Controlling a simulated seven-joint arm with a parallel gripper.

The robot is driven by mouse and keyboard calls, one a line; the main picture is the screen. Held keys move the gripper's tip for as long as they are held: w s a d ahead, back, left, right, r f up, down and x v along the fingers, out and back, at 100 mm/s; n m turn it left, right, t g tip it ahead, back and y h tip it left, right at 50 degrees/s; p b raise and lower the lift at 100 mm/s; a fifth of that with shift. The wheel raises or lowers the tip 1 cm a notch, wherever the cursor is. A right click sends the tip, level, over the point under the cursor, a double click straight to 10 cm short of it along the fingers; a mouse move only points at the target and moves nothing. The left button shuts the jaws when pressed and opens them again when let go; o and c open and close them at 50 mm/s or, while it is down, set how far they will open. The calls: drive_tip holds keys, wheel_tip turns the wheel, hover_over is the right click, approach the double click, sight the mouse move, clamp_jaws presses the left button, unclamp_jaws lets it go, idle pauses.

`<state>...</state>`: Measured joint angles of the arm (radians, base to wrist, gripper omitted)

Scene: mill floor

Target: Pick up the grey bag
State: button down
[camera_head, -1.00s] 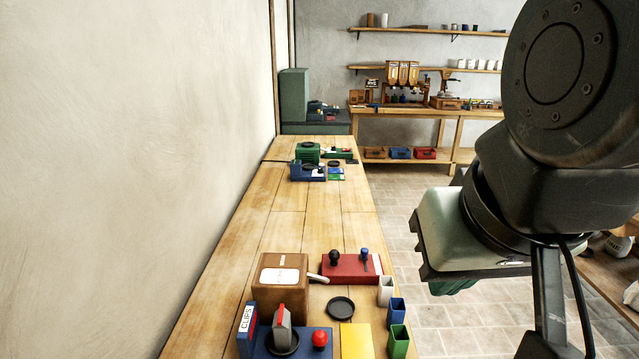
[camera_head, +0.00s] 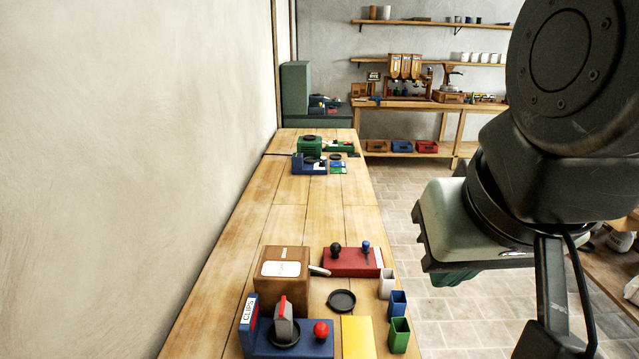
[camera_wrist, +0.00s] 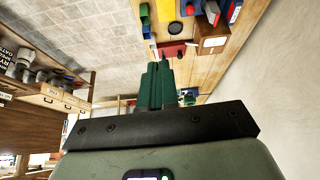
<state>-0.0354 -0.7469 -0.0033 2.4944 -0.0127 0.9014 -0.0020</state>
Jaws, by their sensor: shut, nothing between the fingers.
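I cannot make out a thing that is clearly the grey bag. A partly cut-off greyish item (camera_head: 620,243) shows at the right edge of the head view, beside my arm; I cannot tell if it is the bag. Several grey and dark labelled items (camera_wrist: 28,68) stand on the wooden furniture at the left of the wrist view; their kind is unclear. My gripper (camera_wrist: 158,80) has green fingers that are shut and empty. In the head view the fingers (camera_head: 455,278) show only partly under the wrist, over the floor right of the long bench.
The long wooden bench (camera_head: 278,218) carries a brown box (camera_head: 284,278), a red block (camera_head: 350,262), a blue base (camera_head: 310,346) and small cups. A back table (camera_head: 440,107) and shelves stand at the far wall. Tiled floor (camera_head: 405,195) lies clear between.

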drive_tip(key=shift+c, duration=2.2)
unclamp_jaws()
drive_tip(key=m+g, duration=0.6)
drive_tip(key=m, duration=1.2)
hover_over(283, 312)
drive_tip(key=f, duration=2.6)
drive_tip(key=shift+d+f, duration=0.15)
drive_tip(key=shift+d, duration=0.05)
wheel_tip(283, 312, down, 5)
drive_tip(key=shift+r, duration=0.1)
drive_tip(key=shift+a+f, duration=0.2)
drive_tip(key=shift+f, duration=2.7)
